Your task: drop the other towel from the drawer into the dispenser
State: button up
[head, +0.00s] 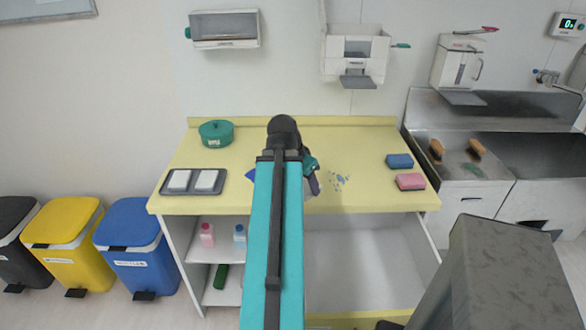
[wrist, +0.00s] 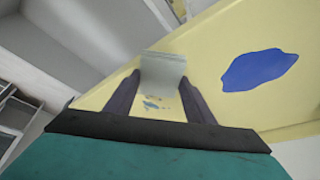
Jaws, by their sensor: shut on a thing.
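My gripper (wrist: 160,100) is shut on a pale grey-white thin piece, apparently the towel (wrist: 163,72), which stands up between the fingertips above the yellow counter. In the head view my arm hides most of the gripper and the towel. The open drawer (head: 345,250) is below the counter, right of my arm; its visible white floor is bare, and my arm hides its left part. A white wall dispenser (head: 352,47) with a raised lid and a grey lower tray hangs above the back of the counter, apart from my gripper.
A second white wall box (head: 224,29) hangs at left. The counter (head: 365,145) carries a green pot (head: 216,133), a tray (head: 165,188) with two white blocks, a blue sponge (head: 399,161), a pink sponge (head: 410,182), a blue patch (wrist: 258,69) and blue specks. A sink (head: 520,160) is right.

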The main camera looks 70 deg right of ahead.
jog(key=w+d+p, duration=0.1)
jog(key=w+d, duration=0.1)
jog(key=d, duration=0.1)
jog(key=w+d+p, duration=0.1)
jog(key=w+d, duration=0.2)
jog(key=w+d+f+p, duration=0.1)
jog(key=w+d, duration=0.2)
jog(key=shift+d+f, duration=0.1)
jog(key=shift+d, duration=0.1)
jog(key=shift+f, duration=0.1)
dwell(0.4)
jog(key=shift+f+p, duration=0.6)
jog(key=shift+f, duration=1.1)
jog(key=shift+f, duration=0.1)
jog(key=o, duration=1.1)
jog(key=shift+r, duration=0.2)
